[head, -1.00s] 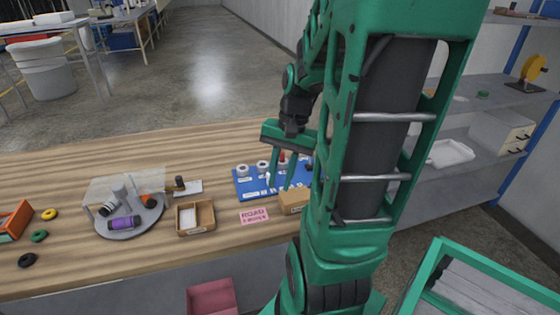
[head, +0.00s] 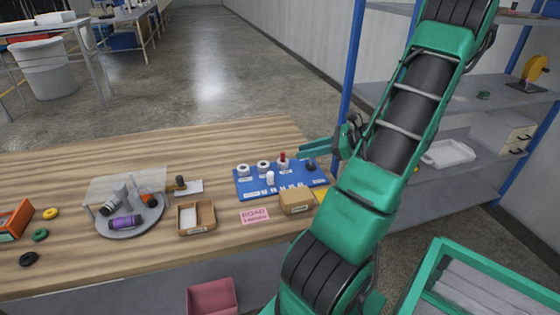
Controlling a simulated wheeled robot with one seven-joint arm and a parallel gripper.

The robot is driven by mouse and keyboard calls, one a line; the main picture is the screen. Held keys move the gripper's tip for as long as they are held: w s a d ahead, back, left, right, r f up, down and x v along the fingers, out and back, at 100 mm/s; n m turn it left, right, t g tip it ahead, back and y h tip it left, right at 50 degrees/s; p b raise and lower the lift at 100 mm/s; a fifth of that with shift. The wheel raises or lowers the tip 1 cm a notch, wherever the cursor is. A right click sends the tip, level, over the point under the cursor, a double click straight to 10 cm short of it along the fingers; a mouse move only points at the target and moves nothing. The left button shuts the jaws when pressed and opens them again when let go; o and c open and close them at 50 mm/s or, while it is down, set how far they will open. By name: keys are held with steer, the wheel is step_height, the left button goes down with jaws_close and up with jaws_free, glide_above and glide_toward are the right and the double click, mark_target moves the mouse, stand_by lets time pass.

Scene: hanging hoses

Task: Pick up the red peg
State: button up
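The red peg (head: 282,157) stands upright at the back of the blue board (head: 243,187) on the wooden table, in a white round holder. My gripper (head: 302,151) is just to the right of the red peg in the picture, with its fingers pointing left towards it. The fingers are seen nearly edge-on, so the gap between them is unclear. I see nothing held in them. The exact distance from the fingertips to the peg cannot be told from this one view.
White round holders (head: 243,170), a white peg (head: 270,178) and a dark piece (head: 310,166) are on the board. A cardboard box (head: 295,201) stands in front. A wooden tray (head: 197,218) and a round grey stand (head: 130,228) are to the left. Shelves (head: 470,95) stand right.

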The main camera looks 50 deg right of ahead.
mark_target(283, 152)
steer(key=shift+s+d+r+m+t, duration=0.2)
steer(key=shift+d+m, duration=0.1)
steer(key=shift+d, duration=0.1)
steer(key=shift+s+d+r+m+t, duration=0.1)
steer(key=shift+d+m+t, duration=0.1)
steer(key=shift+d+m, duration=0.15)
steer(key=x, duration=0.4)
steer(key=shift+f, duration=0.1)
steer(key=shift+f+x, duration=0.1)
steer(key=shift+x, duration=1.55)
steer(key=shift+f+x, duration=0.15)
steer(key=shift+x, duration=1.5)
steer(key=shift+s, duration=0.1)
jaws_close()
